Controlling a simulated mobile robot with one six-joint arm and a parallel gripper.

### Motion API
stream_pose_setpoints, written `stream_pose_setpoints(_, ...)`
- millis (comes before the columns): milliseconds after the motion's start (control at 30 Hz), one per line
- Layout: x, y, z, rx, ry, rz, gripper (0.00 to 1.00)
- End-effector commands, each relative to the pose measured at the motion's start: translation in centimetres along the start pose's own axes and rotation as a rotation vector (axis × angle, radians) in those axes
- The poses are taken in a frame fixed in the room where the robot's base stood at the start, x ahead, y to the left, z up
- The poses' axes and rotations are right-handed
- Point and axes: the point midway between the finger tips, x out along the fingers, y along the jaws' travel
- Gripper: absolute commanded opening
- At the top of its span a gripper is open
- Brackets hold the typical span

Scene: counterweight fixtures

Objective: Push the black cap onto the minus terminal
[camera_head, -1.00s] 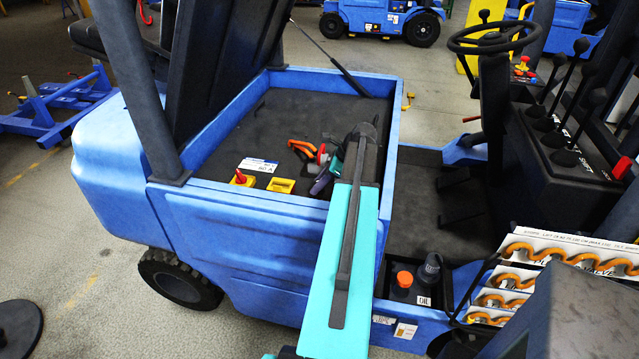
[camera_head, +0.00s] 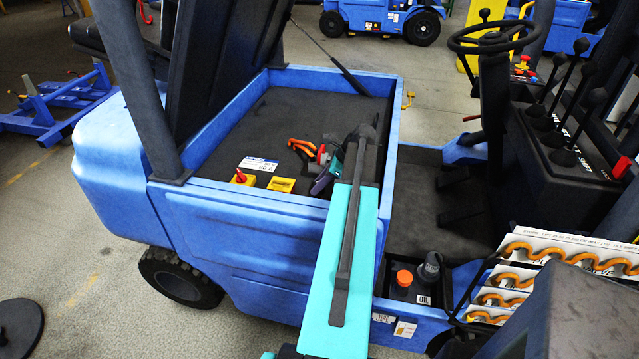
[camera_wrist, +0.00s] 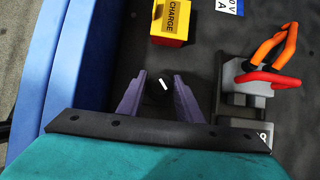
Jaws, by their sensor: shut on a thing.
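The black cap (camera_wrist: 158,94), with a white bar on it, sits between the two purple fingers of my gripper (camera_wrist: 159,77) in the wrist view. My gripper is shut on it. In the head view my gripper (camera_head: 321,183) is low inside the blue truck's open compartment, at its near right part, and my arm hides most of it and the cap. I cannot make out the minus terminal in either view. Whether the cap touches anything below it cannot be told.
A yellow CHARGE block (camera_wrist: 170,24) lies beyond my fingers. Right of them is a grey block (camera_wrist: 244,94) with a red piece (camera_wrist: 268,79) and an orange-handled part (camera_wrist: 274,47). The blue compartment wall (camera_wrist: 60,70) is close on the left. The dark floor (camera_head: 300,105) behind is clear.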

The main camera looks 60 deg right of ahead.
Motion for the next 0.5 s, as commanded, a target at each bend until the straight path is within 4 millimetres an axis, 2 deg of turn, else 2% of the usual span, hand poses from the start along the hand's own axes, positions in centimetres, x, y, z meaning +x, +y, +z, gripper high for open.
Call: stream_pose_setpoints(500,1.15,-0.03,-0.76,0.000,0.000,-0.001,0.23)
